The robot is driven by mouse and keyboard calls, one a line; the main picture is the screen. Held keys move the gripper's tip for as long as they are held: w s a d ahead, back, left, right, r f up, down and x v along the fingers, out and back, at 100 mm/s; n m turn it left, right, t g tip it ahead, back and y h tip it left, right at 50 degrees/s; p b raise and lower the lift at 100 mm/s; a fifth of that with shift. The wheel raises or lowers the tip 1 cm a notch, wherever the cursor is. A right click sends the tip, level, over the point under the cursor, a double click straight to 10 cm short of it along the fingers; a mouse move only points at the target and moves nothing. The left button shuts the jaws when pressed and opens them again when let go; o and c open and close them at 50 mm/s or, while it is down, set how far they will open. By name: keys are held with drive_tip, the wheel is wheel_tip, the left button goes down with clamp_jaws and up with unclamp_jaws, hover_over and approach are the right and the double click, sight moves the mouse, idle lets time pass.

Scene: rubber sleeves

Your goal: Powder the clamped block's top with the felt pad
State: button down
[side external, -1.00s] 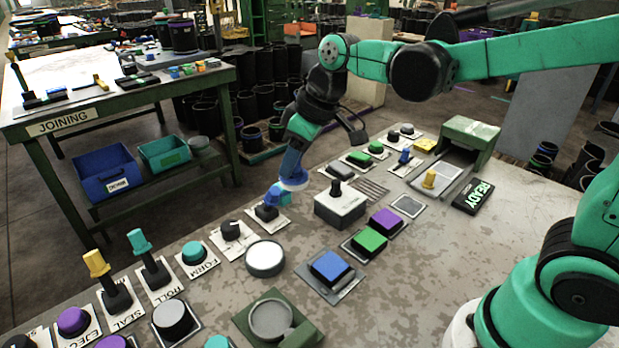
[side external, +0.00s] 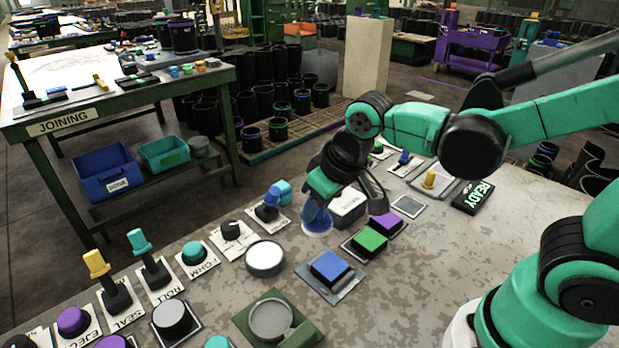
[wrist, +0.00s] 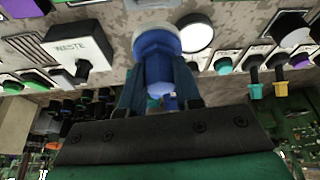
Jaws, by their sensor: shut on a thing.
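My gripper (side external: 320,203) is shut on the felt pad (side external: 317,224), which has a blue body and a pale, round face turned down. In the wrist view the pad (wrist: 155,55) sits between the two fingers. The pad is above the bench, left of the labelled white box; any gap below it is hard to judge. A blue block (side external: 329,267) sits in a grey base nearer the camera, with a green block (side external: 370,240) and a purple block (side external: 386,221) behind it. I cannot tell which one is clamped. A white round dish (side external: 265,257) lies to the front left.
The white box (side external: 347,206), marked WASTE in the wrist view (wrist: 80,45), is partly behind my gripper. Levers and buttons line the bench's left edge. A green holder with a round grey dish (side external: 271,320) is at the front.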

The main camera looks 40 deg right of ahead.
sight(324, 215)
drive_tip(key=shift+f, duration=2.8)
drive_tip(key=shift+s+r, duration=0.2)
drive_tip(key=shift+s, duration=1.35)
drive_tip(key=shift+s+r, duration=0.2)
drive_tip(key=shift+s, duration=1.35)
drive_tip(key=shift+w+r, duration=0.1)
drive_tip(key=shift+w, duration=2.5)
drive_tip(key=shift+w+r, duration=0.4)
drive_tip(key=shift+r, duration=0.05)
drive_tip(key=shift+w+f, duration=0.1)
drive_tip(key=shift+f, duration=0.05)
drive_tip(key=shift+r, duration=3.05)
drive_tip(key=shift+f, duration=0.2)
